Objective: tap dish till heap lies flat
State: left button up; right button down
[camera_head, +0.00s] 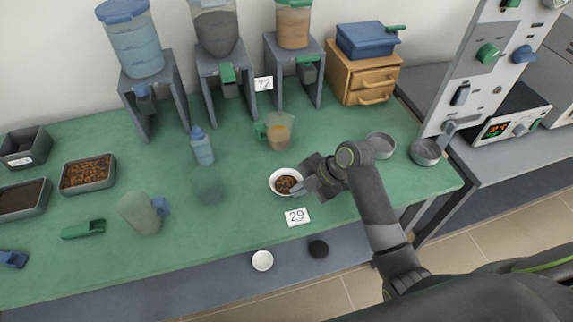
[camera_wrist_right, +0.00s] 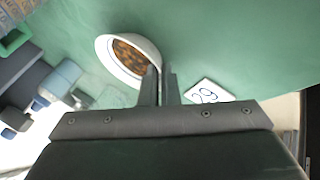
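A small white dish (camera_head: 273,186) holds a brown, granular heap (camera_head: 285,184) and sits on the green bench top just behind the card marked 29. My right gripper (camera_head: 300,187) is at the dish's right side. In the right wrist view the dish (camera_wrist_right: 111,68) and its brown heap (camera_wrist_right: 130,55) show, and the two fingers (camera_wrist_right: 160,78) are close together with the near rim between their tips. The fingers hide part of that rim. How level the heap is cannot be told. My left gripper is not in view.
The card 29 (camera_head: 297,217) lies in front of the dish. A measuring jug (camera_head: 279,131) stands behind it, with a blue bottle (camera_head: 202,147) to the left. Round metal tins (camera_head: 426,152) are at the right.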

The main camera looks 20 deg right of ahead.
jog(key=shift+r+p, duration=1.95)
jog(key=shift+r, duration=0.3)
jog(key=shift+f, duration=0.15)
notch_tip(320, 180, down, 5)
jog(key=b, duration=0.4)
jog(key=shift+f, duration=0.15)
jog(key=shift+r+p, duration=0.3)
jog(key=shift+r, duration=0.3)
jog(key=c, duration=1.6)
grip_release()
jog(key=shift+f, duration=0.1)
jog(key=shift+s+f, duration=0.1)
jog(key=shift+s, duration=0.05)
jog(key=shift+d, duration=0.1)
